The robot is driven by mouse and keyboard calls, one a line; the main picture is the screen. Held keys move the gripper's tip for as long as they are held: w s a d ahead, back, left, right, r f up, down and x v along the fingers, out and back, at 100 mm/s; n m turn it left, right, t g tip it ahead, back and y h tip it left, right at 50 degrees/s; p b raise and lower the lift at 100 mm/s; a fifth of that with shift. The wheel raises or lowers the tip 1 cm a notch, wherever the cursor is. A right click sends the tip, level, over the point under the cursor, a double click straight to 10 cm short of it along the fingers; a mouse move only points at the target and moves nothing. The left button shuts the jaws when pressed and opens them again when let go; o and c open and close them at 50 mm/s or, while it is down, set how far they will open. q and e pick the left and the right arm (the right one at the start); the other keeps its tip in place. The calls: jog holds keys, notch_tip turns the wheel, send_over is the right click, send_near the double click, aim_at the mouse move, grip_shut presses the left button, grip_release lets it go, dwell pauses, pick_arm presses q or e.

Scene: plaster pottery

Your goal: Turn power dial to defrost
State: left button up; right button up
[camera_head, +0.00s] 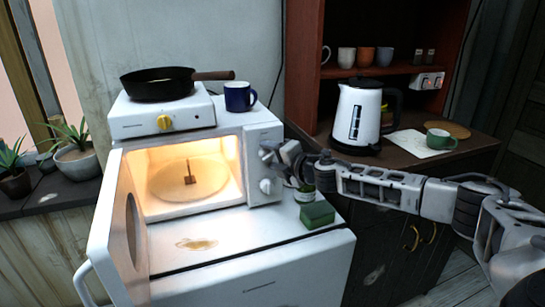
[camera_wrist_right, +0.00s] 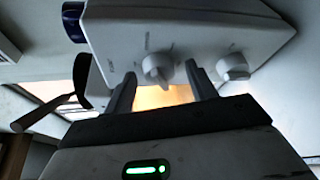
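The white microwave (camera_head: 190,222) has its door open to the left and its lit inside shows. Its control panel (camera_wrist_right: 195,25) carries two white dials. The lower dial (camera_head: 266,186) shows in the head view and also in the wrist view (camera_wrist_right: 232,67). The upper dial (camera_wrist_right: 157,68) has small labels around it, too small to read; my gripper hides it in the head view. My right gripper (camera_head: 270,153) is at the panel's upper part. In the wrist view its two fingers (camera_wrist_right: 161,88) are apart, with the upper dial between them; contact cannot be told. My left gripper is not in view.
A hot plate (camera_head: 135,127) with a black pan (camera_head: 158,84) and a blue mug (camera_head: 239,96) stand on the microwave. A white kettle (camera_head: 357,115) stands on the right counter.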

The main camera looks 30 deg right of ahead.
pick_arm(q)
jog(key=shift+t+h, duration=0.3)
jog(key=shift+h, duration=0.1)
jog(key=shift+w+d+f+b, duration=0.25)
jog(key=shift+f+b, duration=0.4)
jog(key=shift+b, duration=1.05)
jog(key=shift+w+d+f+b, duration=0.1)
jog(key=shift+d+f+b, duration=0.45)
jog(key=shift+b, duration=1.1)
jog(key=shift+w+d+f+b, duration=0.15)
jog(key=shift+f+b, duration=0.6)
jog(key=shift+b, duration=0.95)
pick_arm(e)
jog(key=s+d+r, duration=0.1)
jog(key=s+r, duration=0.2)
jog(key=s, duration=1.2)
jog(key=shift+s+d, duration=0.3)
jog(key=shift+d, duration=0.05)
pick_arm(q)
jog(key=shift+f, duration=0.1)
pick_arm(e)
jog(key=shift+a+f, duration=0.1)
jog(key=shift+f, duration=0.05)
